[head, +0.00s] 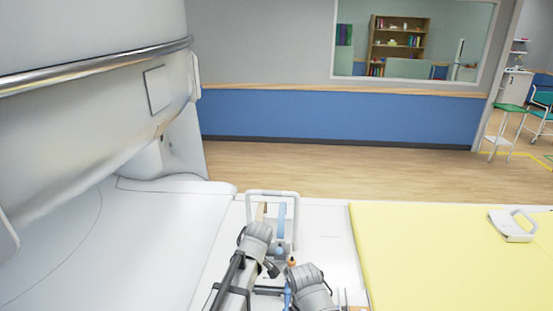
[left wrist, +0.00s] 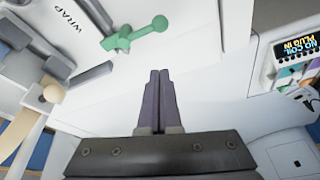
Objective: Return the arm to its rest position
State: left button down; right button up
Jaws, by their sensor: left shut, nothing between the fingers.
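My left gripper (left wrist: 160,73) shows in the left wrist view with its two dark fingers together and nothing between them. A green handled part (left wrist: 134,36) lies beyond the fingertips, up and to the left, apart from them. My right gripper does not show in either view.
The white magnet housing (head: 90,150) fills the left of the head view. A yellow pad (head: 420,250) covers the right of the table, with a white handled piece (head: 512,225) on it. A display panel (left wrist: 297,45) stands right in the wrist view. Open floor (head: 330,165) lies behind.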

pick_arm(q)
jog(key=s+d+f+m+h+b, duration=0.1)
jog(key=s+d+f+m, duration=0.1)
jog(key=s+d+m, duration=0.2)
jog(key=s+d+f+m+g+h+b, duration=0.1)
jog(key=s+d+f+m+b, duration=0.1)
jog(key=s+m, duration=0.9)
jog(key=d+f+m, duration=0.1)
jog(key=d+m, duration=0.1)
jog(key=shift+s+d+m+b, duration=0.25)
jog(key=shift+m+b, duration=0.05)
